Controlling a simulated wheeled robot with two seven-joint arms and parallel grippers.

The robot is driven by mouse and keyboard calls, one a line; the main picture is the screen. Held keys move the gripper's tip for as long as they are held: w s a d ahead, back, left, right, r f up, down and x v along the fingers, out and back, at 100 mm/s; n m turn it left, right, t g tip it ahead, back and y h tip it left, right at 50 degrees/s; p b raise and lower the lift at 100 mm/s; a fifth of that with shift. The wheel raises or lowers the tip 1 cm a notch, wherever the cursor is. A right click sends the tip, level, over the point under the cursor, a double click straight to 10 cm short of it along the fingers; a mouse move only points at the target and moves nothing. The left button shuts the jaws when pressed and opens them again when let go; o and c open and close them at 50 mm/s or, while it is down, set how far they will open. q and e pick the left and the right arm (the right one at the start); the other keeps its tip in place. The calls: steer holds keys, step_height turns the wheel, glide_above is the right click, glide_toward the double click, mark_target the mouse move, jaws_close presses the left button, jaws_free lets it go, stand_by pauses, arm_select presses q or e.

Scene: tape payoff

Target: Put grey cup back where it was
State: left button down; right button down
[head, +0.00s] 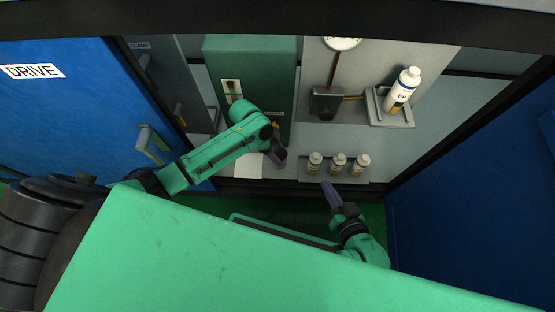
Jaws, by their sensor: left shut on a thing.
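My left gripper (278,154) is in front of the cabinet's lower middle, between the green box and the row of small bottles. It is shut on a small dark grey thing at its fingertips, which I take to be the grey cup; its shape is mostly hidden by the dark fingers. It is above the floor of the cabinet near a white sheet (246,165). My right gripper (331,193) is lower and further right, below the small bottles, pointing up into the picture; I cannot tell whether its fingers are apart.
Several small bottles (338,163) stand in a row on a ledge close to both grippers. A larger white bottle (402,91) sits in a grey holder (398,118). A dark grey box (327,102) and a gauge (342,43) are on the back panel. A blue door (75,110) stands left.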

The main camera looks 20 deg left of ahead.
mark_target(282, 154)
arm_select(q)
step_height(282, 154, down, 4)
steer(key=shift+f+b, duration=0.2)
steer(key=shift+b, duration=0.85)
steer(key=shift+r, duration=0.15)
steer(key=shift+c, duration=1.8)
jaws_free()
